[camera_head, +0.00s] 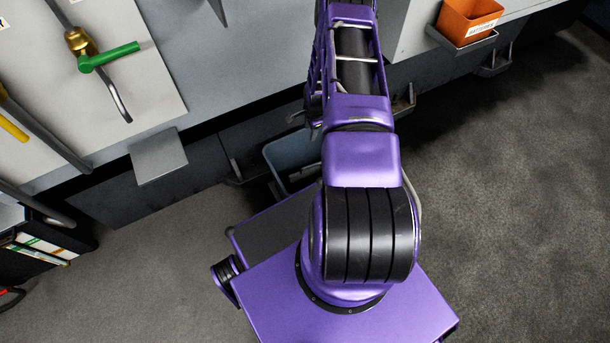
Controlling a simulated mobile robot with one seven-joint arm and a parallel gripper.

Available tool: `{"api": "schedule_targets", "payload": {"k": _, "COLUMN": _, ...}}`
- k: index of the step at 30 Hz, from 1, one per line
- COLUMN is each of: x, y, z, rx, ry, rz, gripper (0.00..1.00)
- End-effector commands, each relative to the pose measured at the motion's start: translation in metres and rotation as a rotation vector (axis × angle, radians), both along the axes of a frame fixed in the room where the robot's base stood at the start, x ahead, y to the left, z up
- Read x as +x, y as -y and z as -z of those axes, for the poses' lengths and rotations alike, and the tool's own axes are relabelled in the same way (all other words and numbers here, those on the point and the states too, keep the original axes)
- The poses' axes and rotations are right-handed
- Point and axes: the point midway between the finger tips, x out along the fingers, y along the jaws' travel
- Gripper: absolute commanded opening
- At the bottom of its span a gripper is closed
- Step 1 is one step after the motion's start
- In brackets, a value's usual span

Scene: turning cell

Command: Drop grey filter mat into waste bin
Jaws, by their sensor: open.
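No grey filter mat can be made out for sure. A blue-grey open bin (283,156) stands low against the front of the dark cabinets, partly hidden behind my purple arm; I cannot tell whether it is the waste bin, and its inside is mostly covered. My arm reaches from its base away over the bin towards the worktop and out of the top edge. My gripper cannot be made out; it is beyond the frame or behind the arm.
A flat grey plate (158,157) juts out at the left. An orange container (469,19) sits on a bracket at upper right. A green-handled pipe (108,57) is on the light panel. A dark rack (38,240) stands far left. The floor (500,230) at right is clear.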

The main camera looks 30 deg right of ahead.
Motion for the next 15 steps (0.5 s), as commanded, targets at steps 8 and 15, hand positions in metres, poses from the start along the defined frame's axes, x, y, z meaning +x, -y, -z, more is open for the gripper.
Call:
{"api": "schedule_targets", "payload": {"k": 8, "x": -0.001, "y": 0.000, "z": -0.013, "rx": -0.001, "ry": 0.001, "rz": -0.001, "gripper": 0.50}}
{"api": "schedule_targets", "payload": {"k": 15, "x": -0.011, "y": -0.001, "z": -0.064, "rx": -0.001, "ry": 0.002, "rz": 0.001, "gripper": 0.50}}
